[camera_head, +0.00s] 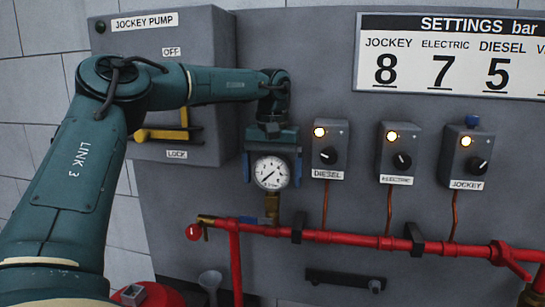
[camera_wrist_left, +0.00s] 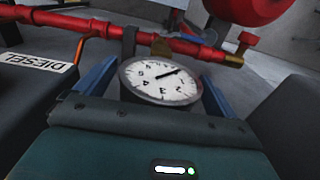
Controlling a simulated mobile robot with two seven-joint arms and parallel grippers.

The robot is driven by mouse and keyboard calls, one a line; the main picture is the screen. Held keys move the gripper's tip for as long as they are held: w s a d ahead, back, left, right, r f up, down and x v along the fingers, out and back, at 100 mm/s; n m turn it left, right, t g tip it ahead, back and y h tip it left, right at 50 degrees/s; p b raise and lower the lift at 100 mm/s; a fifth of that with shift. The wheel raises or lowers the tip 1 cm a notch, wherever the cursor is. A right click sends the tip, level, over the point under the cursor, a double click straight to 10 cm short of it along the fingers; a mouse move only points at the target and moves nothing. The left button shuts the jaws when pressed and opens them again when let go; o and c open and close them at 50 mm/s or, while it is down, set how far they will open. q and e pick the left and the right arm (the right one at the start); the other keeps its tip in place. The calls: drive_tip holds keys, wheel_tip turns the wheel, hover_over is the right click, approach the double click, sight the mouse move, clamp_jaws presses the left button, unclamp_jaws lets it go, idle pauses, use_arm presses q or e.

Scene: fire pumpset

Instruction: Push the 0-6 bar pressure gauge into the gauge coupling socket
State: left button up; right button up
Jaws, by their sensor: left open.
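The pressure gauge (camera_head: 270,173), with a round white dial and dark rim, stands upright above the red pipe. The brass gauge coupling socket (camera_head: 272,208) is directly below it on the pipe; I cannot tell how deep the gauge's stem sits in it. My left gripper (camera_head: 272,181) is open, with one blue finger on each side of the gauge. The wrist view shows the gauge (camera_wrist_left: 161,80) between the spread fingers, with brass (camera_wrist_left: 161,47) partly hidden behind its rim. My right gripper is not in view.
The DIESEL switch box (camera_head: 330,148) is close to the right of my left gripper. The jockey pump box (camera_head: 175,90) is behind my left arm. The red pipe (camera_head: 345,237) runs below, with a blue-handled valve (camera_head: 248,220) just left of the socket.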

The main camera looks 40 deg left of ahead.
use_arm(q)
wheel_tip(320, 180, up, 13)
drive_tip(key=shift+f+p, duration=0.1)
drive_tip(key=shift+p, duration=0.35)
drive_tip(key=shift+d, duration=0.1)
